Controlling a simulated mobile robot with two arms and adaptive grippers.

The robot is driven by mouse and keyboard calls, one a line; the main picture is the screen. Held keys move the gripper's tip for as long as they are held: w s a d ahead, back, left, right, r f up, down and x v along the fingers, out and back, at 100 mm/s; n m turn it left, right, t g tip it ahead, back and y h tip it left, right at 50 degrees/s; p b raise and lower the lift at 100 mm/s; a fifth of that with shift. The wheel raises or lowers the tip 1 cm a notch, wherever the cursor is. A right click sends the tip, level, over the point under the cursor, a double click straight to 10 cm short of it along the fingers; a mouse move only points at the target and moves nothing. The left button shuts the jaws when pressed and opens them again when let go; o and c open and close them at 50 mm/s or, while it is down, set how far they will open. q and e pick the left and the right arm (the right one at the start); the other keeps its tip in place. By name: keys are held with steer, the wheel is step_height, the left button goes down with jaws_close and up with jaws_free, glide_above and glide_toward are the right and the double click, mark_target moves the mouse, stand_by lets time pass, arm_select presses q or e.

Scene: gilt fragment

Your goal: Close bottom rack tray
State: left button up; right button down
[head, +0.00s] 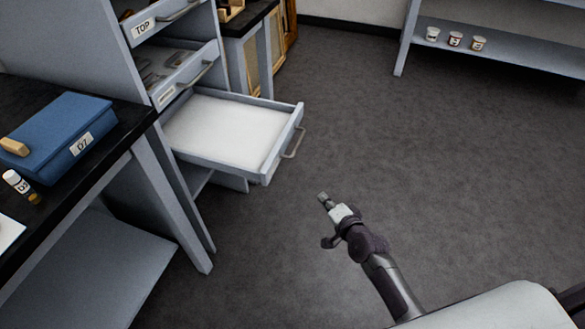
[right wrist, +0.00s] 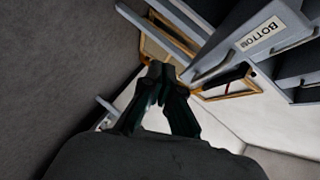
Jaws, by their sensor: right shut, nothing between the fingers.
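The bottom rack tray (head: 272,157) is a grey drawer with a white inside, pulled well out of the rack in the head view. A bar handle (head: 294,143) is on its front. In the right wrist view a grey front with a BOTTOM label (right wrist: 262,36) shows at the upper right. My right gripper (head: 322,197) is shut and empty, below and right of the tray's front in the head view, apart from the handle. Its closed fingers also show in the right wrist view (right wrist: 167,72). My left gripper is not in view.
Above the tray, a middle drawer (head: 190,75) and a drawer labelled TOP (head: 143,28) are partly out. A black-topped bench (head: 120,138) with a blue box (head: 55,135) stands at the left. A shelf (head: 510,52) with several small cups is at the back right. The floor between is clear.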

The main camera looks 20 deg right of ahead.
steer(key=w+r+m+t+y+b, duration=0.1)
steer(key=w+r+m+t+b, duration=0.3)
steer(key=r, duration=0.5)
steer(key=b, duration=0.3)
glide_toward(287, 135)
steer(key=w+d, duration=0.2)
steer(key=w, duration=0.2)
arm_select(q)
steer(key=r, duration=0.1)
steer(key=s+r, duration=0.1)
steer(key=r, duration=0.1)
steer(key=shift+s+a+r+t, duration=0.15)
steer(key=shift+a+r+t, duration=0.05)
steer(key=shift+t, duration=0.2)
arm_select(e)
steer(key=w+a, duration=0.2)
steer(key=a, duration=0.1)
steer(key=shift+a+r+n, duration=0.1)
steer(key=shift+r+n, duration=0.1)
steer(key=shift+n, duration=0.1)
